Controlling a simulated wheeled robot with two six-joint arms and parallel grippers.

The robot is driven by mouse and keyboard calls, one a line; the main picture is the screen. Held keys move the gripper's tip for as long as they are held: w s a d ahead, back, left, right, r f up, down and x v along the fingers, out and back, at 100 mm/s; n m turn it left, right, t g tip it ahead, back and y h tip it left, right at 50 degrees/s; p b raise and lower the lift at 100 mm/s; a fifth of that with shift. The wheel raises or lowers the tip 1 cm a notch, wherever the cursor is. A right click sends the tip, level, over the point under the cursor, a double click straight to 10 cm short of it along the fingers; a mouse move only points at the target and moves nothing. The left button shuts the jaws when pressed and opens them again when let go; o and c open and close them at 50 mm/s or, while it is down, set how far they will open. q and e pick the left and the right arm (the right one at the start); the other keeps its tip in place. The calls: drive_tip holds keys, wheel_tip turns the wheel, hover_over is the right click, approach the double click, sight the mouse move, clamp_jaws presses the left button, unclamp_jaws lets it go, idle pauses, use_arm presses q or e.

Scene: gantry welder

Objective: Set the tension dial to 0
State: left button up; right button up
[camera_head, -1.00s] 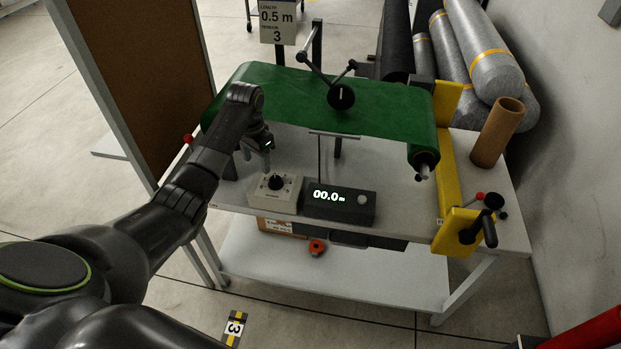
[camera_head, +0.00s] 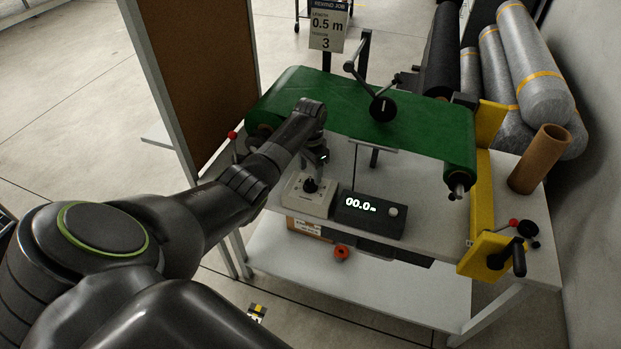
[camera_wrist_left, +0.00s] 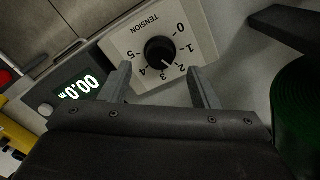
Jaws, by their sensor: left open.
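The tension dial is a black knob (camera_wrist_left: 160,52) on a cream box (camera_head: 308,195) at the front of the table. In the left wrist view its scale runs from 0 to 5, and its white pointer mark is close to the 2. My left gripper (camera_head: 316,163) is just above and behind the box in the head view. In the left wrist view the open fingers (camera_wrist_left: 160,86) reach toward the knob, one on each side, and hold nothing. Whether they touch the box cannot be told. My right gripper is not in view.
A dark display box (camera_head: 369,214) reading 00.0 m stands just right of the dial box. A green roll sheet (camera_head: 430,125) and a black crank (camera_head: 383,107) are behind. A sign (camera_head: 328,25) shows 0.5 m and 3. A yellow bracket (camera_head: 487,190) stands at the right.

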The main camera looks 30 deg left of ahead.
sight(311, 183)
use_arm(q)
drive_tip(key=shift+f, duration=2.4)
drive_tip(key=c, duration=1)
